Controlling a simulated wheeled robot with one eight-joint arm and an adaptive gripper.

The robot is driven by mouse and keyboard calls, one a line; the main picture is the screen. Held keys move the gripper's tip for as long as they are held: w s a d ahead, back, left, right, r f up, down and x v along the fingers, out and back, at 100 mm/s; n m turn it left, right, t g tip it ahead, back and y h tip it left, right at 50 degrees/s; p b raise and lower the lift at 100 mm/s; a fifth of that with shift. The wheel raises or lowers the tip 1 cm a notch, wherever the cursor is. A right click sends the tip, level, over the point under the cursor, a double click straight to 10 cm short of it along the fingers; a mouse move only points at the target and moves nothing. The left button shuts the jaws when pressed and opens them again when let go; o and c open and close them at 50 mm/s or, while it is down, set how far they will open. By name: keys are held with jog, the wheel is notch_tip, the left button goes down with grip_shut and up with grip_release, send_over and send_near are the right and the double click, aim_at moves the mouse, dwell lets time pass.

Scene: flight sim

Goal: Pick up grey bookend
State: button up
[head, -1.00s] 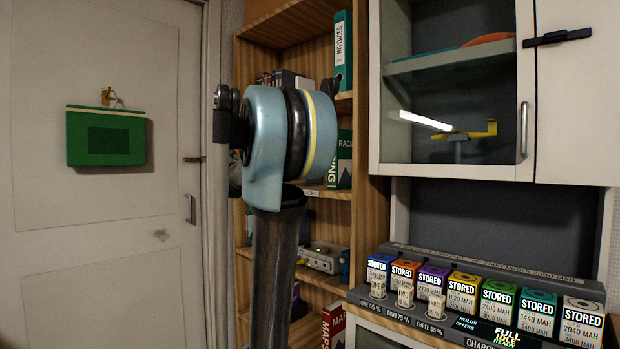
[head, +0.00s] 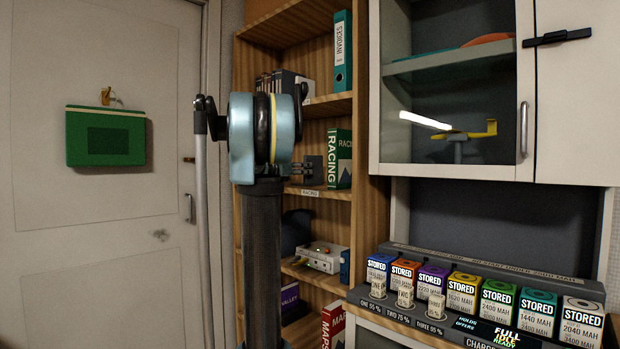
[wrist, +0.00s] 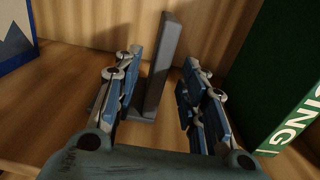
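The grey bookend (wrist: 170,48) stands upright on a wooden shelf in the wrist view, with a flat foot at its base. My gripper (wrist: 162,62) is open, with one blue-padded finger on each side of the bookend's upright plate. A gap shows between the plate and the right finger; the left finger is close to it, and I cannot tell whether they touch. In the head view my gripper (head: 302,171) is at the racing shelf, partly hidden by my arm, and the bookend shows as a small dark plate (head: 316,163) beside the books.
A green RACING book (wrist: 270,75) stands to the right of the fingers, with a small gap. A white and blue book or box (wrist: 14,42) stands at the left. The bookcase's right side panel (head: 368,140) and the cabinet (head: 450,170) bound the shelf.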

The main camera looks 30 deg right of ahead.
aim_at(308, 184)
jog(key=x, duration=0.3)
jog(key=shift+w+d, duration=0.15)
jog(key=shift+d, duration=0.25)
jog(key=shift+r+x, duration=0.15)
jog(key=shift+x, duration=1.15)
jog(key=shift+r+x, duration=0.15)
jog(key=shift+x, duration=1.2)
jog(key=shift+a, duration=0.1)
grip_shut()
